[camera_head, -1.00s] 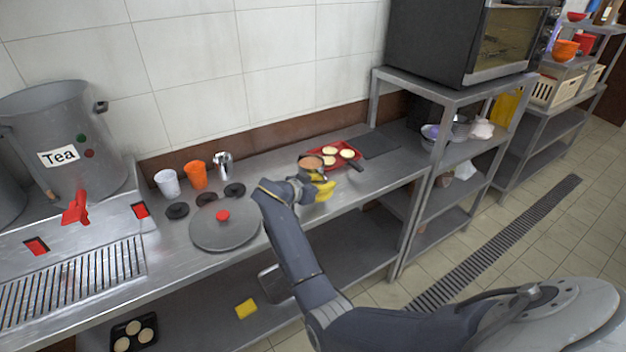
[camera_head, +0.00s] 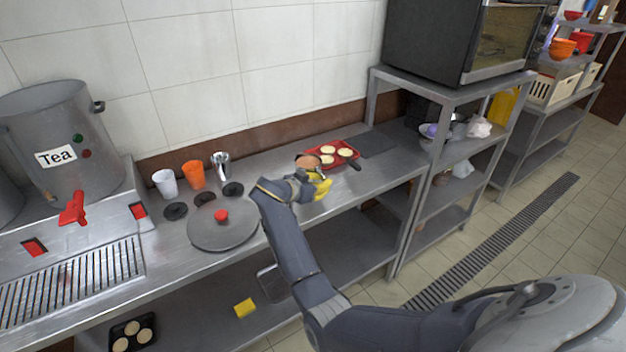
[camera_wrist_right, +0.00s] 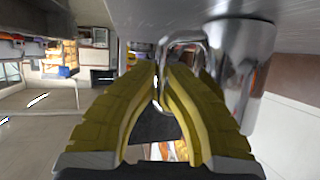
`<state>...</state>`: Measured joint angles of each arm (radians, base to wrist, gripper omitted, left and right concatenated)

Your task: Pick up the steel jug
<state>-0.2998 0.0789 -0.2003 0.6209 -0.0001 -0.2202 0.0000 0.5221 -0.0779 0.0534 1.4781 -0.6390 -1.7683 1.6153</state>
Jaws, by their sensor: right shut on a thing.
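The steel jug (camera_wrist_right: 243,70) fills the upper right of the right wrist view, shiny and upright relative to its counter. Its loop handle (camera_wrist_right: 186,42) runs between the yellow fingers of my right gripper (camera_wrist_right: 163,72), which are shut on it. In the head view, the jug's round brownish top (camera_head: 308,161) shows just behind my right gripper (camera_head: 319,183), at the counter's middle. Much of its body is hidden by the gripper, and I cannot tell whether its base touches the counter. My left gripper is not in view.
A red tray (camera_head: 349,146) with pale round pieces lies just behind and right of the jug. A grey lid (camera_head: 222,232), orange cup (camera_head: 194,175), white cup (camera_head: 165,183) and a steel vessel (camera_head: 220,165) stand left. A dark board (camera_head: 377,145) lies right.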

